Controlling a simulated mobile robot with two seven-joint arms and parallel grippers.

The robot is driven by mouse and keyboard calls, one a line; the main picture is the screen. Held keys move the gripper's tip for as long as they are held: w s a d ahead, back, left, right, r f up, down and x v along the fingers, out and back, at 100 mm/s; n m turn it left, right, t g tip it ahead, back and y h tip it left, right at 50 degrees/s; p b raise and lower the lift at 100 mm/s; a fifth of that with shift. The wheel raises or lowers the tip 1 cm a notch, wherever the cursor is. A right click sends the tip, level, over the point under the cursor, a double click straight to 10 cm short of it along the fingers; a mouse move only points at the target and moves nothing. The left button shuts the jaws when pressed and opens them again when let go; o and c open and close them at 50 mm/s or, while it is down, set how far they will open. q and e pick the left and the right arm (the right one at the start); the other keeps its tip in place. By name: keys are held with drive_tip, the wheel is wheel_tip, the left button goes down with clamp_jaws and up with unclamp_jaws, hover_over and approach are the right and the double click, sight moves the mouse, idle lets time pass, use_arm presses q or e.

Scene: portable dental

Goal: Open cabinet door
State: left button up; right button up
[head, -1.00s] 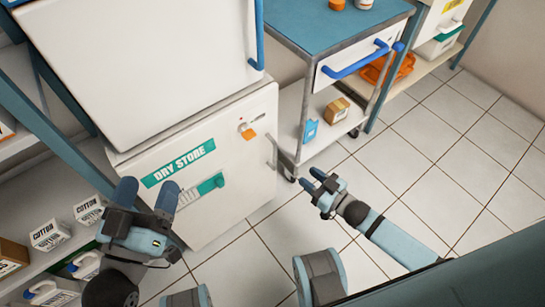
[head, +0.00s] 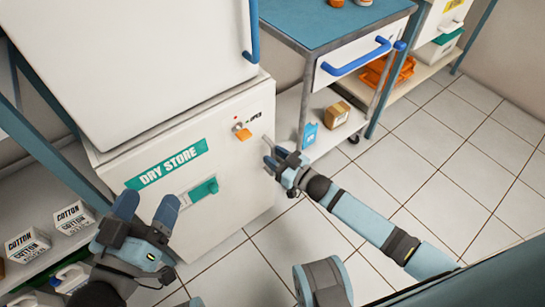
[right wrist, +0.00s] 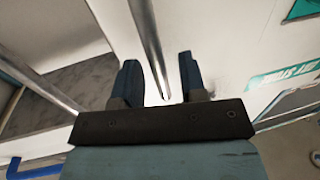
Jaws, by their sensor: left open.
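The white cabinet (head: 232,185) labelled DRY STORE stands low in the head view, with its door facing me and shut. A slim metal bar handle (right wrist: 147,35) is on the door's right side. My right gripper (head: 272,158) is at that edge. In the right wrist view its two fingers (right wrist: 160,82) are apart, and the bar runs between them in the picture; I cannot tell whether they touch it. My left gripper (head: 147,210) is open and empty, in front of the cabinet's left part.
A larger white unit with a blue handle (head: 251,35) sits above the cabinet. A blue-topped cart (head: 330,25) stands to the right. Shelves with cotton boxes (head: 27,245) are at the left. Tiled floor (head: 430,150) is clear at the right.

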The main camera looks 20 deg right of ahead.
drive_tip(key=shift+w+a, duration=0.3)
drive_tip(key=shift+w, duration=0.2)
clamp_jaws()
drive_tip(key=shift+s, duration=0.15)
